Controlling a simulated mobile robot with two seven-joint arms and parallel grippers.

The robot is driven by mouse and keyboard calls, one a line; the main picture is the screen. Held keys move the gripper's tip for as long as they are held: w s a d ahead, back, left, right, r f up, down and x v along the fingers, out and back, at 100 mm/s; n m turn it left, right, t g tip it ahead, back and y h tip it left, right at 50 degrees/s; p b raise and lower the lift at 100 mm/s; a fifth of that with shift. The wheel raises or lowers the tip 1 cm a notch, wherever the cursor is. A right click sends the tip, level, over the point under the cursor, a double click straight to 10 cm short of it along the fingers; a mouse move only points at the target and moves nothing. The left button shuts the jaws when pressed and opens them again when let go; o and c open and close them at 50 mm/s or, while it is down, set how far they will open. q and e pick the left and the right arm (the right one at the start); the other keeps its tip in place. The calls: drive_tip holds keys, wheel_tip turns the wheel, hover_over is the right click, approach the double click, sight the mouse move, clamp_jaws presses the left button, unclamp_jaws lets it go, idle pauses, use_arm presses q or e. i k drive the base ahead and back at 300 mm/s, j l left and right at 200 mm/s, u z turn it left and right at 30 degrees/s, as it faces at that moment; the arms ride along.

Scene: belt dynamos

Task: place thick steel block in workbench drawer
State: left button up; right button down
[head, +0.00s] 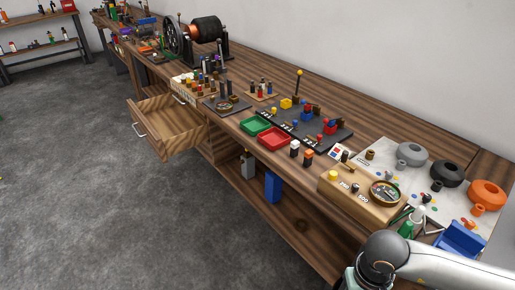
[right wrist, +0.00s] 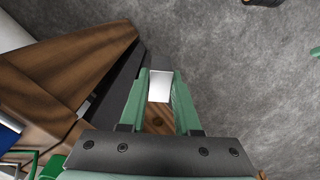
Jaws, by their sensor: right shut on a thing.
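My right gripper (right wrist: 161,78) shows in the right wrist view, its two green fingers shut on a pale, shiny block, which looks like the thick steel block (right wrist: 160,87). Only one bright face of the block shows between the fingers. In the head view my right arm comes in at the bottom right, and its gripper is out of the picture. The workbench drawer (head: 168,122) stands pulled out at the left of the bench, and its visible inside looks empty. My left gripper is in neither view.
The long wooden workbench (head: 240,62) is crowded with red and green trays (head: 254,125), a wooden box with a gauge (head: 350,200) and several coloured parts. A grey block (head: 248,166) and a blue block (head: 272,186) are below the top. The grey floor (head: 80,200) before the drawer is clear.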

sight(171, 124)
drive_tip(key=i+j, duration=0.15)
drive_tip(key=j, duration=0.25)
drive_tip(key=i+j, duration=0.2)
drive_tip(key=j, duration=0.15)
drive_tip(key=i+j, duration=0.15)
drive_tip(key=j, duration=0.25)
drive_tip(key=i+j, duration=0.2)
drive_tip(key=j, duration=0.15)
drive_tip(key=i+j, duration=0.3)
drive_tip(key=j, duration=0.2)
drive_tip(key=i+j, duration=0.65)
drive_tip(key=j, duration=0.3)
drive_tip(key=i+j, duration=0.95)
drive_tip(key=i, duration=0.25)
